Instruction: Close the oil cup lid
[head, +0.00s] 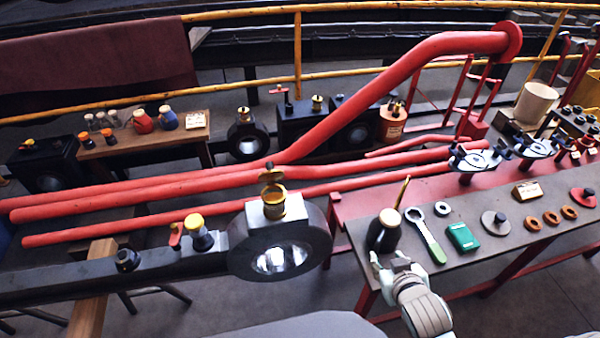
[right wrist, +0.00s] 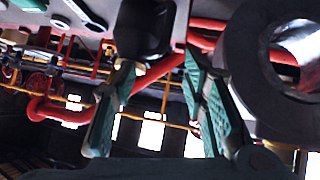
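The brass oil cup (head: 273,205) sits on top of the big dark rod end (head: 262,245) in the middle of the head view. Its lid (head: 272,173) stands raised above the cup, open. My right gripper (head: 389,260) is to the right of the rod end and lower in the picture, near a black oil can (head: 384,232) with a thin brass spout. In the right wrist view the fingers (right wrist: 160,62) are spread, with the dark can (right wrist: 145,28) beyond and between the tips. I see no clear contact. My left gripper is out of view.
A bench (head: 470,275) at the right holds a green-handled wrench (head: 425,235), a green box (head: 462,237) and several rings. A yellow-capped fitting (head: 198,232) and a red one (head: 175,236) stand on the rod, left of the cup. Red pipes (head: 150,200) run behind.

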